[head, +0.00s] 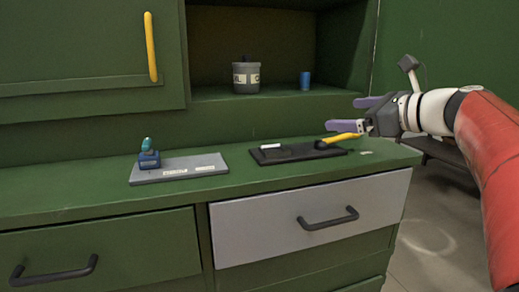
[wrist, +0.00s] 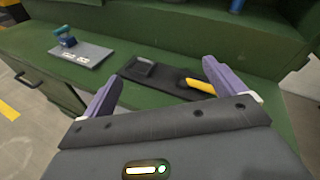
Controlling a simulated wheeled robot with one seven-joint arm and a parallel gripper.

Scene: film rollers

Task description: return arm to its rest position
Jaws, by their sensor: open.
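My gripper (head: 350,114) is open and empty in the head view, held above the right end of the green counter. Its two purple fingers point left, and the white and red arm reaches in from the right. In the wrist view the gripper (wrist: 165,85) shows its fingers wide apart, with nothing between them. Below and beyond them lies a black tray (head: 270,156) with a yellow-handled tool (head: 341,139) on its right part. A small white item (head: 271,147) lies on the tray's left part in the head view.
A grey board (head: 180,176) with a blue-teal tool (head: 148,156) lies on the counter's left. A grey pot (head: 246,78) and blue cup (head: 305,80) stand on the shelf. A yellow-handled cabinet door (head: 90,50) is above left.

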